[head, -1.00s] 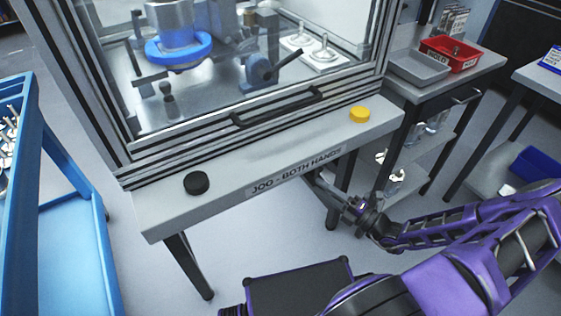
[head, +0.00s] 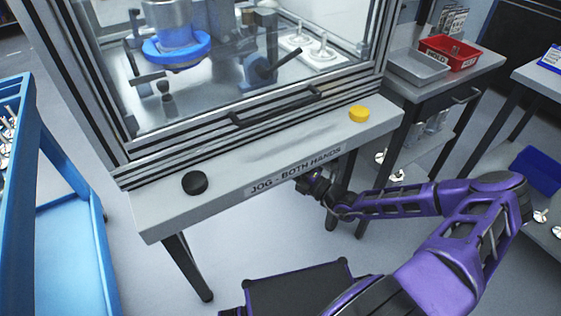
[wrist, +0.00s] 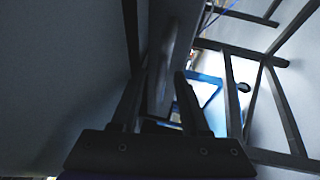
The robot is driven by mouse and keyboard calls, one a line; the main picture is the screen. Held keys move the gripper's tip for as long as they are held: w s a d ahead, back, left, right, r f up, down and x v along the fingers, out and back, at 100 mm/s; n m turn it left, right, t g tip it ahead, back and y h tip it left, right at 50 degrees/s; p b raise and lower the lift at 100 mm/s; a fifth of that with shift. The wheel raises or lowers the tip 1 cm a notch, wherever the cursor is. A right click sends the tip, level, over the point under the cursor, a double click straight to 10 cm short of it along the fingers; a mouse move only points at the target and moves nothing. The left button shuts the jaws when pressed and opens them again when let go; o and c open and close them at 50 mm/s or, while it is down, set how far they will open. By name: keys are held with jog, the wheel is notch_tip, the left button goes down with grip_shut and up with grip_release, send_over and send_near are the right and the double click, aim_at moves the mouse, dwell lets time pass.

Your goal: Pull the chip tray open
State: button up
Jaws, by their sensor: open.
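I cannot pick out the chip tray for certain in either view. In the head view my gripper (head: 304,183) is at the lower front edge of the machine, under the ledge, and its fingertips are hidden there. In the wrist view the two dark fingers of my gripper (wrist: 160,80) stand apart. A narrow grey upright shape (wrist: 163,65) shows between and beyond them, close to dark flat surfaces. I cannot tell whether it belongs to the tray or whether the fingers touch it.
The machine ledge (head: 225,197) carries a black button (head: 195,183) and a yellow button (head: 359,114). A blue cart (head: 70,240) stands at left. A bench at right holds a grey tray (head: 419,66) and a red bin (head: 448,53). Floor in front is open.

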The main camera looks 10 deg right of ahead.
grip_shut()
dwell(1.4)
